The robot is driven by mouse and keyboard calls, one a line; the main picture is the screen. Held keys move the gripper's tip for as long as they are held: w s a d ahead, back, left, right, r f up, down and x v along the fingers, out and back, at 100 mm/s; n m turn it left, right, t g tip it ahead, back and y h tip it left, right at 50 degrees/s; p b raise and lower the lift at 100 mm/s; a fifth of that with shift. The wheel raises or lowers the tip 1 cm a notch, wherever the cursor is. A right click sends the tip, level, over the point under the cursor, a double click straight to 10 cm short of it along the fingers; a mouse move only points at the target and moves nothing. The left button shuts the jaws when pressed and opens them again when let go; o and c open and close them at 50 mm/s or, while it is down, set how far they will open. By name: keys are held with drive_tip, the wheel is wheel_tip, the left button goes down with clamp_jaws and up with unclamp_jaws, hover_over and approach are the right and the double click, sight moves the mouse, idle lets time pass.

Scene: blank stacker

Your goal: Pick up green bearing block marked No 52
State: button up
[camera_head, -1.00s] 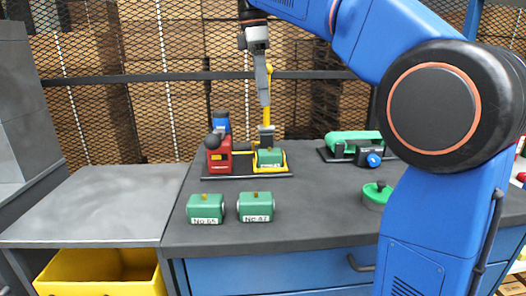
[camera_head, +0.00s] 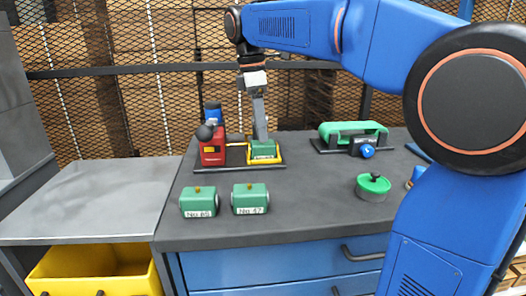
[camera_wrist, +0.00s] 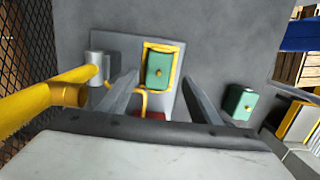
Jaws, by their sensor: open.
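A green bearing block (camera_head: 264,149) sits in a yellow frame beside a red device; its label is too small to read. It also shows in the wrist view (camera_wrist: 158,72) with a yellow knob on top. My gripper (camera_head: 261,138) is over this block, pointing down. In the wrist view my gripper (camera_wrist: 157,84) has its two fingers apart, with the block appearing between them. Two more green blocks stand at the table's front left: a left one (camera_head: 198,201), label perhaps No 65, and a right one (camera_head: 250,198), label perhaps No 47. I cannot clearly read 52 on any block.
The red device (camera_head: 211,150) stands left of the yellow frame (camera_head: 279,157). A thick yellow bar (camera_wrist: 40,97) is close on the left in the wrist view. The front middle is clear.

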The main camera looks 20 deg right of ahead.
sight(263, 149)
drive_tip(key=shift+d+f, duration=0.25)
drive_tip(key=shift+f, duration=1.05)
drive_tip(key=shift+d+f, duration=0.2)
drive_tip(key=shift+f, duration=1.1)
drive_tip(key=shift+c, duration=0.4)
clamp_jaws()
